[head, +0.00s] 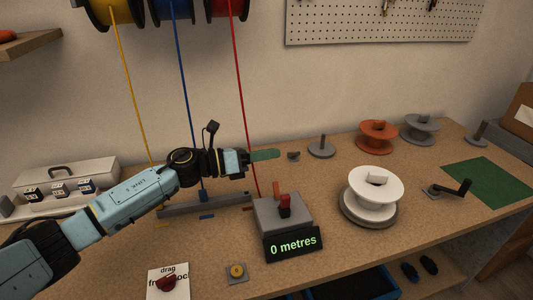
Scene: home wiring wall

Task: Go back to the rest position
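My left arm reaches in from the left over the bench. Its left gripper (265,155) points right, above the back of the bench and close to the red wire (243,110) in the picture. The fingers show side-on as one green shape, so I cannot tell whether they are open or shut, and I see nothing clearly held. My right gripper is out of view.
A grey meter block with a red lever (285,207) and display (293,244) reading "0 metres" stands mid-bench. A white spool (376,187) sits to its right, near a crank (450,189) and green mat (487,182). Yellow (130,95) and blue (184,90) wires hang behind my arm.

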